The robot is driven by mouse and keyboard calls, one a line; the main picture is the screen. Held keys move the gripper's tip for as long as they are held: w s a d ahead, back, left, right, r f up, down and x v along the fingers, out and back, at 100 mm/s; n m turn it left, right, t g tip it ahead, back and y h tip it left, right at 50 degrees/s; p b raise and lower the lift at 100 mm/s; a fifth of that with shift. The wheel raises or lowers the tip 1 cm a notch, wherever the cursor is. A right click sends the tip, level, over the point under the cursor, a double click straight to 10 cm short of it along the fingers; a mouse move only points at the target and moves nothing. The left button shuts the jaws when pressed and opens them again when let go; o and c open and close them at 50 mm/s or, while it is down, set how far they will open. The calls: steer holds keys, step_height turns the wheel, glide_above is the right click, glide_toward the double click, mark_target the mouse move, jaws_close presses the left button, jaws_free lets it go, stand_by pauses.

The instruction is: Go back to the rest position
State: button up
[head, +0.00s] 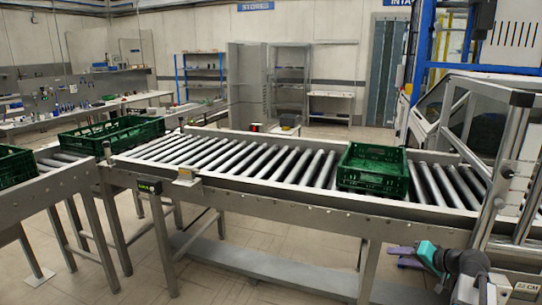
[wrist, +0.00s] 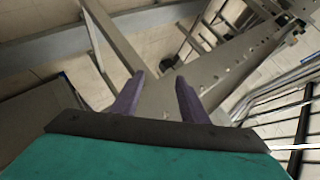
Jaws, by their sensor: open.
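My gripper (head: 402,256) is low at the right of the head view, in front of the conveyor and below its rail. Its teal body and purple fingers show there. In the wrist view, the two purple fingers (wrist: 160,97) stand apart with nothing between them. Metal beams and the floor lie beyond them. A green crate (head: 372,182) sits on the rollers of the conveyor (head: 270,192), right of centre, above and apart from my gripper.
A second green crate (head: 122,141) stands at the left behind the conveyor's end. A third crate (head: 14,170) is cut off at the left edge. A post and guard frame (head: 508,165) stand at the right. The rollers left of the first crate are bare.

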steer(key=s+a+f+n+g+y, duration=0.1)
steer(key=s+a+f+g, duration=0.25)
steer(key=a+f, duration=0.65)
steer(key=s+a+f+n+g+p, duration=0.15)
steer(key=s+a+f, duration=0.25)
steer(key=a+f, duration=0.6)
steer(key=s+a+f+n+g+y, duration=0.1)
steer(key=s+a+f+g, duration=0.25)
steer(key=a+f, duration=0.65)
steer(key=s+a+f+n+g+h, duration=0.1)
steer(key=s+a+f+g, duration=0.2)
steer(key=s+f, duration=0.45)
steer(key=s+a+f+n+g+h, duration=0.15)
steer(key=s+f, duration=0.35)
steer(key=s, duration=0.6)
steer(key=s+d+f+g+h, duration=0.2)
steer(key=s+d+f+h, duration=0.1)
steer(key=s, duration=0.7)
steer(key=shift+s+d+g+h, duration=0.35)
steer(key=shift+d+g+h, duration=0.1)
steer(key=shift+d, duration=0.75)
